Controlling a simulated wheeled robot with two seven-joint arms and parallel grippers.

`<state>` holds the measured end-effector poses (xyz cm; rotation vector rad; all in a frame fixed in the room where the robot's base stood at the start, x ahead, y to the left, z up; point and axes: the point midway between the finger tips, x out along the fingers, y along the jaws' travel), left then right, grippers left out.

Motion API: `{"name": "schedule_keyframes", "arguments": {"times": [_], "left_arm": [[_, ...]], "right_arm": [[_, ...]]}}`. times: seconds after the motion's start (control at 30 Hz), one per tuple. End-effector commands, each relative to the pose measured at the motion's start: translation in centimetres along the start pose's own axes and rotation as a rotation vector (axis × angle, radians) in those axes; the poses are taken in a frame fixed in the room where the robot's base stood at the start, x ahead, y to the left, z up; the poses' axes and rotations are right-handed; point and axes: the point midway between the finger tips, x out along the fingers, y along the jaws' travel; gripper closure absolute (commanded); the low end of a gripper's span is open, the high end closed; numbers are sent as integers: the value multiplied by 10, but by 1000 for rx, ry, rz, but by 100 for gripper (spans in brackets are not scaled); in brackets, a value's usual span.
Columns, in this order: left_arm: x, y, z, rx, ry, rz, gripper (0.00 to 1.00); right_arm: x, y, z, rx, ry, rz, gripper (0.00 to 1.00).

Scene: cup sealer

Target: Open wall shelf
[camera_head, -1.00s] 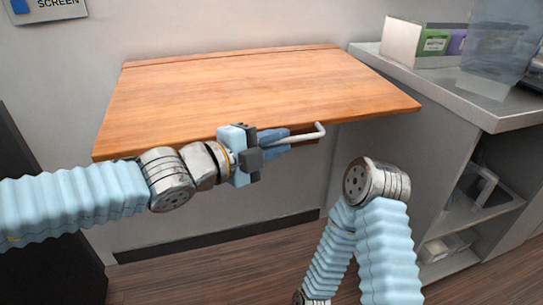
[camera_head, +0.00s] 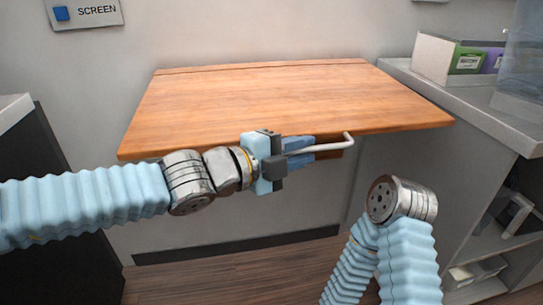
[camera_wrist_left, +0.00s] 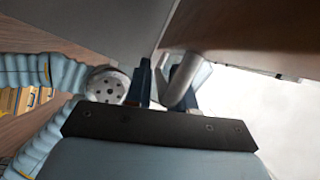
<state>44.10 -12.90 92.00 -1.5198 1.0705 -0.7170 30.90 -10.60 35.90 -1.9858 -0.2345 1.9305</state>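The wall shelf (camera_head: 280,98) is a wooden board that stands out roughly level from the wall. A pale rod-like handle (camera_head: 348,141) sits at its front edge. My left gripper (camera_head: 304,150) is at the handle, its two blue fingers on either side of the rod and apparently shut on it. In the left wrist view the handle (camera_wrist_left: 182,80) runs between the fingers, and the shelf's wooden face (camera_wrist_left: 235,28) is close above. The exact finger contact is hard to see. My right arm's elbow shows at the lower right; its gripper is not in view.
A grey counter (camera_head: 440,88) with a box of cartons (camera_head: 460,57) stands at the right, with open compartments below. A dark cabinet (camera_head: 50,180) with a light top is at the left. The floor under the shelf is clear. A "SCREEN" sign (camera_head: 88,12) hangs on the wall.

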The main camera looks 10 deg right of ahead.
Motion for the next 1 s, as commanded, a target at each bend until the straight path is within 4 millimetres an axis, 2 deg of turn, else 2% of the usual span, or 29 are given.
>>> {"name": "schedule_keyframes", "arguments": {"times": [0.67, 0.93, 1.0], "left_arm": [[-67, 4, -1, -11, 10, 8, 77], [-109, 1, 2, -5, -1, -5, 77], [-120, -2, 2, -5, -3, -3, 77]], "right_arm": [[0, 0, 0, 0, 0, 0, 0], [6, 3, 0, 1, 0, 0, 0], [2, 1, 0, 1, 0, 0, 0]]}}
